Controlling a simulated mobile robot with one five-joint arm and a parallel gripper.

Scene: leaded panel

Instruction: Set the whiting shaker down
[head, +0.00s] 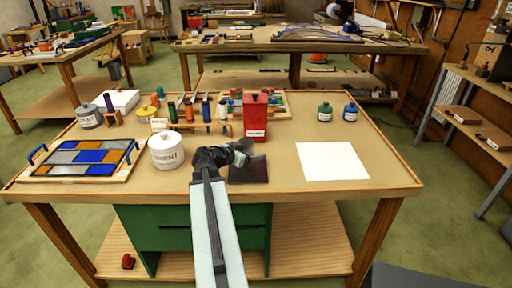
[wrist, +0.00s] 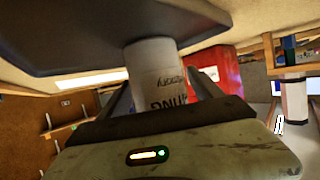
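The whiting shaker (wrist: 158,72) is a white cylinder with dark lettering, upside down in the wrist view. It stands between the two fingers of my gripper (wrist: 160,98), which look shut on it. The end of the shaker meets the dark square mat (wrist: 70,35) in the picture; I cannot tell whether it touches or hovers just off it. In the head view my gripper (head: 238,156) is low over the dark mat (head: 250,173) at the table's front middle. The shaker shows there only as a small pale patch, mostly hidden by the gripper.
A white tub (head: 167,152) and the leaded panel (head: 82,158) are to the left. A red box (head: 255,113) stands behind the mat, beside a rack of bottles (head: 205,112). A white sheet (head: 332,161) lies right. Green (head: 325,112) and blue (head: 350,112) bottles stand behind it.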

